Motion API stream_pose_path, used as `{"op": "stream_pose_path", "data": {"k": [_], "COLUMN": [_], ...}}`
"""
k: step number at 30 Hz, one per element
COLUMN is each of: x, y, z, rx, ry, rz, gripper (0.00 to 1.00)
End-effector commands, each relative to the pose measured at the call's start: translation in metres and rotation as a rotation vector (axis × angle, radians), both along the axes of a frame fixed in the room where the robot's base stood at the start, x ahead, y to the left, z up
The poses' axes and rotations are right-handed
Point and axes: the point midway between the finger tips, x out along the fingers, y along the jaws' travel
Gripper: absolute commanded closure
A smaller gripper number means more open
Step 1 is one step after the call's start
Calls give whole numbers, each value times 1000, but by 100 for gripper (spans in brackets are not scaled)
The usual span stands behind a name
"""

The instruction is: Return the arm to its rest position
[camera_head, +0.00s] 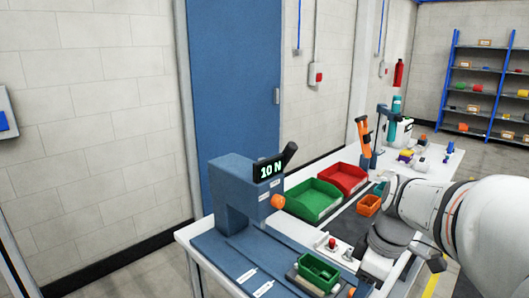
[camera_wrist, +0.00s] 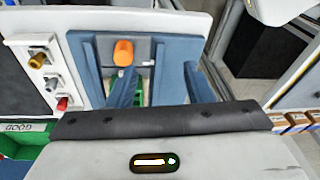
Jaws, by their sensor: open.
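My white arm (camera_head: 490,225) reaches in from the right in the head view, its dark wrist end over the near right part of the workbench (camera_head: 188,236). My gripper (camera_wrist: 162,72) shows in the wrist view with two blue-grey fingers spread apart. Nothing is visibly held between them. In the head view the fingers cannot be made out. A blue-grey test stand (camera_head: 232,190) with a "10 N" display and an orange tip (camera_head: 278,201) stands left of my arm.
A green bin (camera_head: 313,199) and a red bin (camera_head: 343,179) sit behind the stand. A small green tray (camera_head: 318,271) is at the front. A small orange bin (camera_head: 368,205) lies close to my wrist. A blue shelf rack (camera_head: 487,90) stands far right.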

Motion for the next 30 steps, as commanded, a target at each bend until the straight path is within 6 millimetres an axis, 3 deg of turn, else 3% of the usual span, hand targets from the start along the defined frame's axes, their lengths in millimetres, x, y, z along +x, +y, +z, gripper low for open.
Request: {"op": "stream_pose_path", "data": {"k": [6, 15, 21, 30], "x": [-33, -67, -75, -75], "y": [26, 45, 49, 49], "z": [-3, -12, -16, -17], "rx": [-78, -85, -70, -68], "ry": [-1, -62, -79, -79], "rz": [-388, -842, -962, -972], "gripper": [54, 54, 54, 54]}}
